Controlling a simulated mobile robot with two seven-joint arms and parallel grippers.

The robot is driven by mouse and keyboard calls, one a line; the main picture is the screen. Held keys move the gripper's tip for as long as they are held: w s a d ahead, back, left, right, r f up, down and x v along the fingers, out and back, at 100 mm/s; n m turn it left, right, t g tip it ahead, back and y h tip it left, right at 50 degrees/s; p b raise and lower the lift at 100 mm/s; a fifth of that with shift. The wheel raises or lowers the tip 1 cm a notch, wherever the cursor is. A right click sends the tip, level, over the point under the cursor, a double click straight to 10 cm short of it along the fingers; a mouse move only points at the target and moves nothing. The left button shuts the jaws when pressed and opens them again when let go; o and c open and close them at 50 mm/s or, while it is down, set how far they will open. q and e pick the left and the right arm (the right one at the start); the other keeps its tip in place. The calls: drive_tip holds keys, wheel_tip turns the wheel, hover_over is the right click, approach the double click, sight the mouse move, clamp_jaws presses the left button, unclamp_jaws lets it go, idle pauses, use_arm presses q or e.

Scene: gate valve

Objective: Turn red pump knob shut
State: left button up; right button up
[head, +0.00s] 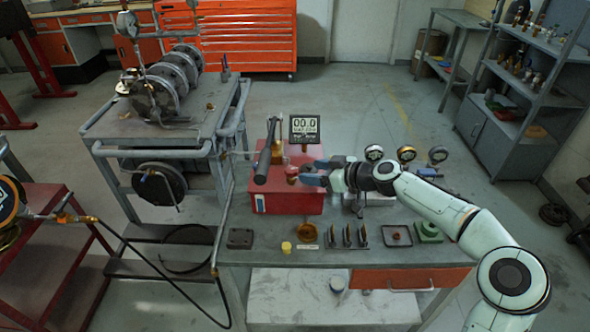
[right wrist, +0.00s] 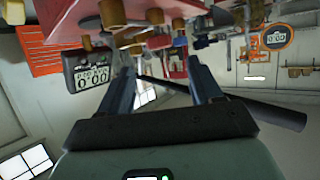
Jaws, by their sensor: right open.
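The red pump (head: 290,203) is a box on the workbench with a digital gauge (head: 304,128) and a black lever handle (head: 264,163) on it. A small red knob (head: 292,173) sits on its top near the front. My right gripper (head: 310,174) reaches in from the right just above the box, its fingers beside the knob; contact cannot be told. In the right wrist view the two fingers (right wrist: 160,80) are apart, with the gauge (right wrist: 88,78) left of them and the black handle (right wrist: 275,112) to the right. My left gripper is not in view.
Several round dial gauges (head: 407,154) stand right of the pump. Small parts lie along the front of the bench (head: 400,256), including a yellow cap (head: 286,247) and a green block (head: 428,231). A grey cart (head: 150,140) with discs stands to the left.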

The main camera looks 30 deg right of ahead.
sight(293, 169)
drive_tip(key=p+x, duration=0.1)
drive_tip(key=x, duration=0.6)
drive_tip(key=shift+w+a, duration=0.1)
drive_tip(key=shift+w, duration=0.15)
drive_tip(key=shift+f, duration=0.1)
drive_tip(key=c, duration=1)
